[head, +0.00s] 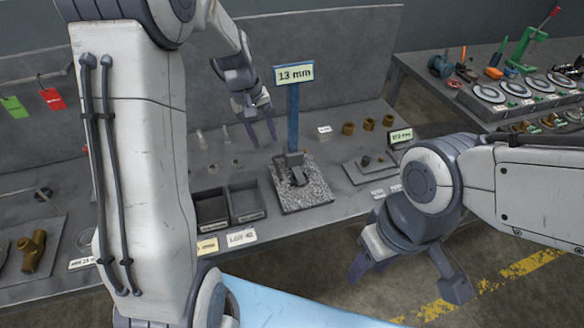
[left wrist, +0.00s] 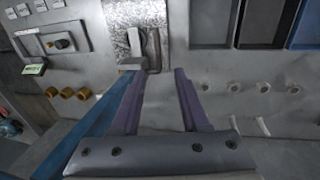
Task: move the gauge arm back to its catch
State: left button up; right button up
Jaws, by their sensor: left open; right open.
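The gauge stands on a speckled stone base (head: 305,200) on the grey bench. Its blue post (head: 293,118) carries a "13 mm" sign (head: 294,75). The dark gauge arm (head: 298,175) sits low over the base; it also shows in the left wrist view (left wrist: 153,48). I cannot make out the catch. My left gripper (head: 262,132) is open and empty, left of the post and above the bench. In the left wrist view its fingers (left wrist: 155,74) point at the gauge arm, apart from it. My right gripper (head: 370,268) is open and empty, in front of the bench.
Two dark bins (head: 248,201) stand left of the base. A small plate with a "12 mm"-like tag (head: 401,135) and several brass rings (head: 368,124) lie to the right. A second table (head: 470,105) holds discs and a green press (head: 530,42). A grey panel stands behind.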

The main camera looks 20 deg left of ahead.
aim_at(277, 167)
pick_arm(q)
jog(key=f, duration=0.3)
jog(key=w+d+f, duration=0.1)
jog(key=f, duration=0.2)
jog(key=d+f, duration=0.1)
jog(key=f, duration=0.3)
jog(key=shift+w, duration=0.15)
grip_shut()
dwell(1.0)
